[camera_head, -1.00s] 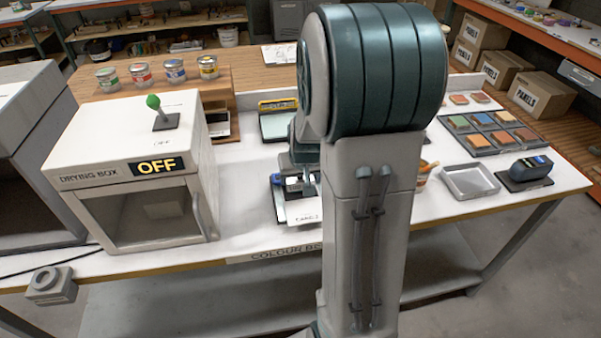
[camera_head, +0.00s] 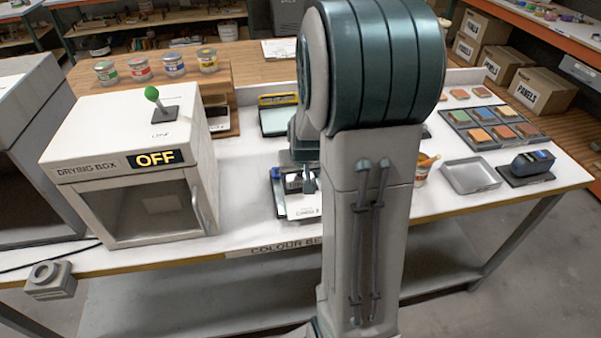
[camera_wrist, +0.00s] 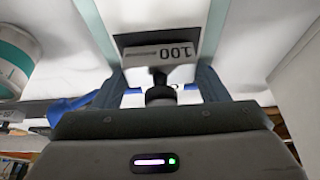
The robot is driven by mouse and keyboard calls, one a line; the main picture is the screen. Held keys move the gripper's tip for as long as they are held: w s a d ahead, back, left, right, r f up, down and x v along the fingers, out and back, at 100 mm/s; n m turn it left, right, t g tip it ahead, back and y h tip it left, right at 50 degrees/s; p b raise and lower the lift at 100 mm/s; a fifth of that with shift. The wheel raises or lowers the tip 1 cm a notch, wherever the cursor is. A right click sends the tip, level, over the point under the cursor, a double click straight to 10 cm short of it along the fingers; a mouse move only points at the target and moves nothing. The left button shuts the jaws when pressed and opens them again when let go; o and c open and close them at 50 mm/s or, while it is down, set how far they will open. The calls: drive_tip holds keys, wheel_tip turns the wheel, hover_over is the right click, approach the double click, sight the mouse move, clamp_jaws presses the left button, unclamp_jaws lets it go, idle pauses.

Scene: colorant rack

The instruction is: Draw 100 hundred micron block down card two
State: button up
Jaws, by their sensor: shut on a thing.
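In the wrist view my gripper (camera_wrist: 162,88) has a finger at each side of a block marked "100" (camera_wrist: 165,54), and it is shut on the block. The label reads upside down there. A pale surface with a dark patch lies beyond the block. In the head view my gripper (camera_head: 308,182) is partly hidden behind my arm, over the upper part of a white card (camera_head: 303,210) lettered as card 2. The block's contact with the card cannot be made out.
The drying box (camera_head: 125,165), showing OFF, stands left of the card. Several paint tins (camera_head: 173,65) sit on a wooden stand behind it. Right of my arm are an empty grey tray (camera_head: 468,177), a dark handheld device (camera_head: 530,166) and a panel of colour swatches (camera_head: 490,128).

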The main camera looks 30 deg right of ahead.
sight(304, 200)
drive_tip(key=shift+f, duration=0.25)
drive_tip(key=shift+b, duration=0.3)
drive_tip(key=shift+s+a, duration=0.2)
drive_tip(key=shift+s, duration=0.55)
drive_tip(key=shift+s, duration=0.1)
drive_tip(key=shift+s+a+b, duration=0.25)
drive_tip(key=shift+s+b, duration=0.15)
drive_tip(key=shift+s, duration=0.3)
drive_tip(key=shift+s+a+f, duration=0.1)
drive_tip(key=shift+s+a, duration=0.05)
drive_tip(key=shift+s, duration=0.35)
drive_tip(key=shift+s+a, duration=0.15)
drive_tip(key=shift+s, duration=0.35)
drive_tip(key=shift+s+a, duration=0.15)
drive_tip(key=shift+s, duration=0.45)
drive_tip(key=shift+s, duration=0.1)
